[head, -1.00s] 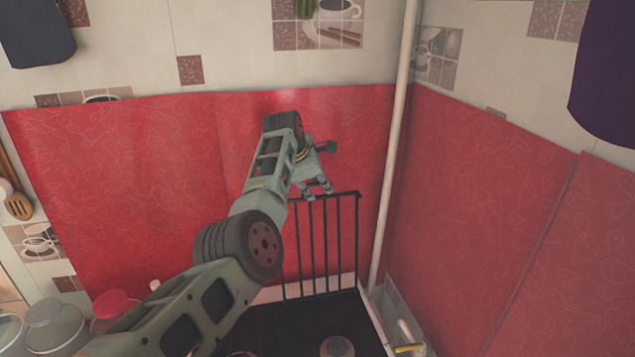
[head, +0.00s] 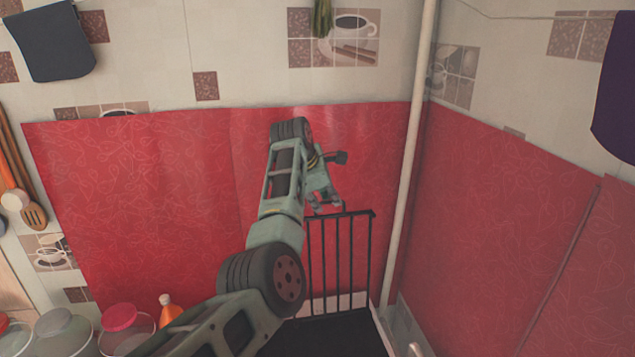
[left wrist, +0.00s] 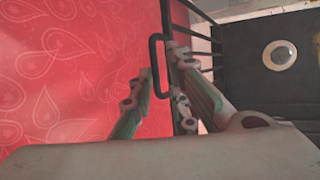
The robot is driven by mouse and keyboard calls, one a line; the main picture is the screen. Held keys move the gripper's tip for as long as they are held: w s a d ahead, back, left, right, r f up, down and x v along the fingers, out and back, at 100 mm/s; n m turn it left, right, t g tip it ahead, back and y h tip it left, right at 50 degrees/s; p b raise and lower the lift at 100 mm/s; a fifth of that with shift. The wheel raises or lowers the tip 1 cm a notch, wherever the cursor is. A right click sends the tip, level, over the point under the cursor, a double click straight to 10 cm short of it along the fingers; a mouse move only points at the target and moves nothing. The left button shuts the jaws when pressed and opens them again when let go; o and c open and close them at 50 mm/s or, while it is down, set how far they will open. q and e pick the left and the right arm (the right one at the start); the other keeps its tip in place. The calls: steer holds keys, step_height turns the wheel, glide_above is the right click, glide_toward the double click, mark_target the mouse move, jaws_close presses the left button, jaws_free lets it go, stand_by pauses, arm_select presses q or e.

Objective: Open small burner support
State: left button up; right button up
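The small burner support (head: 338,258) is a black barred grate. In the head view it stands upright at the back of the black stove top (head: 330,335), in front of the red wall panel. It also shows in the left wrist view (left wrist: 178,22), with a black loop handle (left wrist: 152,56) on its edge. My left gripper (head: 325,203) is at the support's top edge. In the left wrist view its two fingers (left wrist: 160,85) are apart, one on each side of the handle area; firm contact is not clear. My right gripper is in neither view.
A pale vertical pipe (head: 407,160) runs close to the right of the support. Red panels cover the back and right walls. Utensils (head: 20,185) hang at the left.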

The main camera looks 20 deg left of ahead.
arm_select(q)
steer(key=d+v, duration=0.1)
steer(key=v, duration=0.7)
steer(key=shift+s+a+r, duration=0.2)
steer(key=shift+a+r, duration=0.1)
steer(key=shift+a, duration=0.15)
steer(key=shift+s, duration=0.1)
